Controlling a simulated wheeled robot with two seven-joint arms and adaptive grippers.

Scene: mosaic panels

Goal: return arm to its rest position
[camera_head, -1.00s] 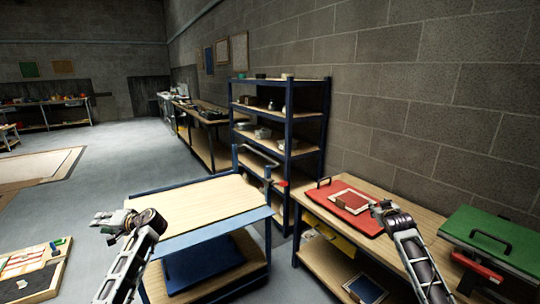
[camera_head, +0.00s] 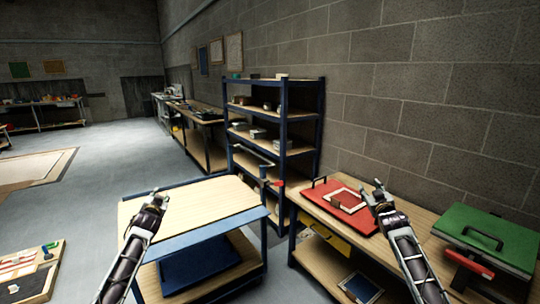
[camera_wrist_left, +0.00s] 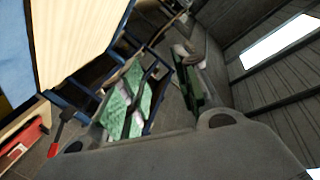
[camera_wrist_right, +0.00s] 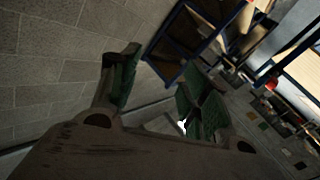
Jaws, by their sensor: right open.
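My left gripper (camera_head: 156,193) is raised in front of the left edge of the wooden-topped cart in the head view. Its green-padded fingers (camera_wrist_left: 160,95) are apart with nothing between them in the left wrist view. My right gripper (camera_head: 378,188) is in front of the right-hand workbench, overlapping the right edge of the red panel (camera_head: 342,203) in the head view. Its fingers (camera_wrist_right: 160,90) are apart and empty in the right wrist view. Both arms point up and forward. Any gap between the right gripper and the panel is hard to judge.
The blue-framed cart (camera_head: 200,205) has a bare top. The bench (camera_head: 415,227) carries the red panel and a green case (camera_head: 490,235). A blue shelf rack (camera_head: 283,130) stands behind, along the block wall. Open floor (camera_head: 110,160) lies to the left.

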